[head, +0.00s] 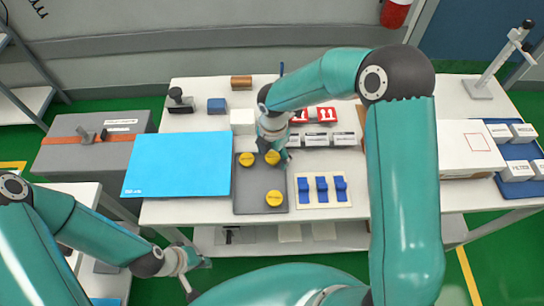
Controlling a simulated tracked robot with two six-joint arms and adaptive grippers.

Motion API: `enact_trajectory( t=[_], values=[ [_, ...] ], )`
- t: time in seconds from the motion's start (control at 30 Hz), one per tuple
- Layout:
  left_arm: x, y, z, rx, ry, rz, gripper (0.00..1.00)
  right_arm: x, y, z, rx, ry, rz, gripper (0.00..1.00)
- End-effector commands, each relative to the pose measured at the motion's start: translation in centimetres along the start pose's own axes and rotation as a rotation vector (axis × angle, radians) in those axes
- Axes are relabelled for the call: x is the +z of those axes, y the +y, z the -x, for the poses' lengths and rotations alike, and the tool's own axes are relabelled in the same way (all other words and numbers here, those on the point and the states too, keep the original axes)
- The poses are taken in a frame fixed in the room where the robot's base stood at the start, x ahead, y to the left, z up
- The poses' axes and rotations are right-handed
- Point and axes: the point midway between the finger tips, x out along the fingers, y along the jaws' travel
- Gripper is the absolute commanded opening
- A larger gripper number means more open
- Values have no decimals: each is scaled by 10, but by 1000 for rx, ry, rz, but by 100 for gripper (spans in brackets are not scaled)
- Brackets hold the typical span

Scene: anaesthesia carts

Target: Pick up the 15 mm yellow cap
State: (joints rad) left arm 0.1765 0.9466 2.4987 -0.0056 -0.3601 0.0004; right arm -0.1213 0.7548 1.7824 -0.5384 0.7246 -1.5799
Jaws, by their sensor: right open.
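Three round yellow caps sit on a dark grey tray (258,180): one at its upper left (247,159), one at its upper right (272,158) and one at its lower right (274,198). Their size marks are too small to read, so I cannot tell which is 15 mm. My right gripper (275,154) is open, pointing down at the upper right cap and partly covering it. I cannot tell whether its fingers touch the cap. My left gripper (195,276) is low at the left, away from the tray and below the table front; its jaws are unclear.
A blue mat (178,164) lies left of the tray. A cream board with several blue clips (322,204) lies to its right. White labelled boxes (316,139) and a red-and-white box (322,114) stand behind. My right arm hides part of the table's right side.

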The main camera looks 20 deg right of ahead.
Motion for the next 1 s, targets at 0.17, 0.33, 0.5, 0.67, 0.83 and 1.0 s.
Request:
enact_trajectory(
  t=[0.17,0.33,0.5,0.67,0.83,1.0],
  values=[
    [0,0,0,0,0,0,0,0,0,-1,1,0,-1,74],
    [0,0,0,0,0,0,0,0,0,-1,1,0,-1,52],
    [0,0,0,0,0,0,0,0,0,0,1,0,-1,25],
    [0,0,0,0,0,0,0,0,0,0,1,0,-1,25],
    [0,0,0,0,0,0,0,0,0,1,1,-1,-2,25],
    [0,0,-1,0,0,0,0,1,0,8,3,-2,-2,25]
  ],
)
